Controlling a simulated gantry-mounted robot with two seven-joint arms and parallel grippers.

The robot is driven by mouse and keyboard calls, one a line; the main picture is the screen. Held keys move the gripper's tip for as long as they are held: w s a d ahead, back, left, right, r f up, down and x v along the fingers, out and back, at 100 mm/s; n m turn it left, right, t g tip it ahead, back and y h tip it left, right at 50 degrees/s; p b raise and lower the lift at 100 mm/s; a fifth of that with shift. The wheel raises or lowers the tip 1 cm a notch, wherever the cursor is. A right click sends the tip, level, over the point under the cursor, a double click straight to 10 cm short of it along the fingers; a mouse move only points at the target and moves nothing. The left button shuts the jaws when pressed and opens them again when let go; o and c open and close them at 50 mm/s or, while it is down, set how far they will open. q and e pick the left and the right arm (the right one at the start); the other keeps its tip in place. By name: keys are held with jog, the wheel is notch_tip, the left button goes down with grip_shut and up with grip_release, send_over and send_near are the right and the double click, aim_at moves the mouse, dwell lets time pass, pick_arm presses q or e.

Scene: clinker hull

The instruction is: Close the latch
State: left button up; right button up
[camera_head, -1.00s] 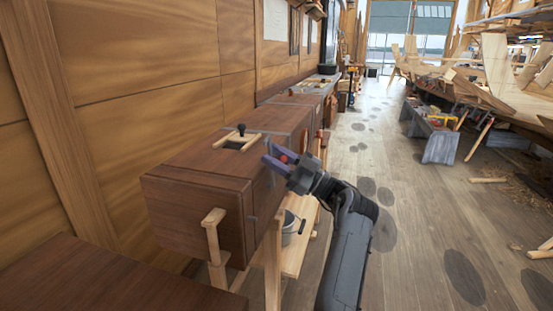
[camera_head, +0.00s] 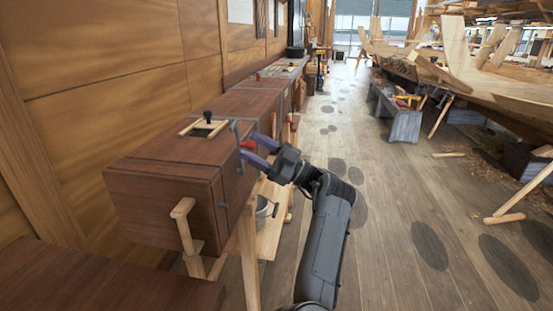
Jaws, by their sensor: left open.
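A brown wooden chest (camera_head: 165,190) stands along the left wall. A thin grey metal bar (camera_head: 236,132) stands upright at its right face near the top edge, and a small red knob (camera_head: 248,145) shows beside it. I cannot tell for sure which of these parts is the latch. My left gripper (camera_head: 251,150) is open, with its two purple fingers pointing left toward the chest face. The red knob appears between or just behind the fingertips; I cannot tell whether they touch it. My right gripper is not in view.
A wooden frame with a black knob (camera_head: 207,117) sits on the chest top. A T-shaped wooden handle (camera_head: 184,222) stands at its near end. A bucket (camera_head: 264,207) is below.

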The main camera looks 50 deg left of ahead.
pick_arm(q)
jog(key=v, duration=0.7)
jog(key=shift+w+d, duration=0.2)
jog(key=shift+f, duration=0.1)
